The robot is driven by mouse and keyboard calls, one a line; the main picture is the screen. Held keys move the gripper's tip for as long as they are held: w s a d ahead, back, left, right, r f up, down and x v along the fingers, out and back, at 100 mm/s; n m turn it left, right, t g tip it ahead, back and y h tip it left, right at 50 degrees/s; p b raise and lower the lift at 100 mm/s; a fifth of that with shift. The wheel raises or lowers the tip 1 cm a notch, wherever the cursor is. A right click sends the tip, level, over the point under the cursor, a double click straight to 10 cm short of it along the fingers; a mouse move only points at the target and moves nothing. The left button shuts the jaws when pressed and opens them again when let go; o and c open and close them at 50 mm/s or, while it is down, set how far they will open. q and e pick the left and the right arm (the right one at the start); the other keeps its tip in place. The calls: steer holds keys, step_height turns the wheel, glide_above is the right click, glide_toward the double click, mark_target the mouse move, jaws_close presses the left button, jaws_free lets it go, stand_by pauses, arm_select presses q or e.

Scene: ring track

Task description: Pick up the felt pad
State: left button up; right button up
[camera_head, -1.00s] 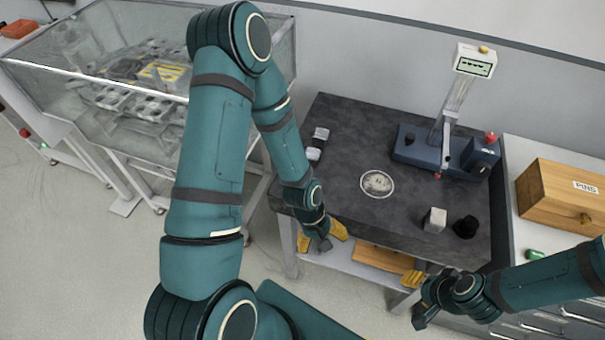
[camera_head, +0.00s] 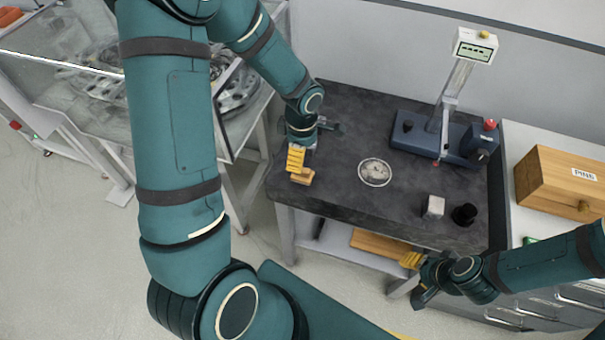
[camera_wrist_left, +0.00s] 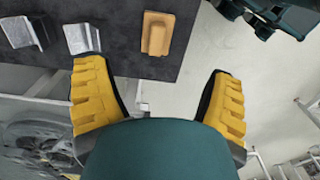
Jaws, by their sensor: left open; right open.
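A tan, block-like piece with a raised middle, which I take to be the felt pad (camera_head: 303,177), lies near the front left edge of the dark table (camera_head: 345,205). In the left wrist view the felt pad (camera_wrist_left: 157,33) shows whole, beyond the gap between the fingertips and not touched. My left gripper (camera_head: 313,146) is open and empty above the table's left side, close to the pad; its yellow-padded fingers (camera_wrist_left: 156,85) are spread in the left wrist view. My right gripper (camera_head: 416,279) is open and empty by the table's front edge.
Two silver angled pieces (camera_wrist_left: 82,38) lie beside the pad. A round pale disc (camera_head: 375,172), a silver cube (camera_head: 433,206), a black cylinder (camera_head: 465,214) and a blue stand (camera_head: 425,143) are on the table. A wooden PINS box (camera_head: 560,185) stands right.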

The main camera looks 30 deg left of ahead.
mark_target(302, 173)
arm_select(q)
steer(key=f, duration=1)
steer(key=shift+w+f, duration=0.15)
steer(key=shift+w, duration=0.1)
steer(key=c, duration=1.3)
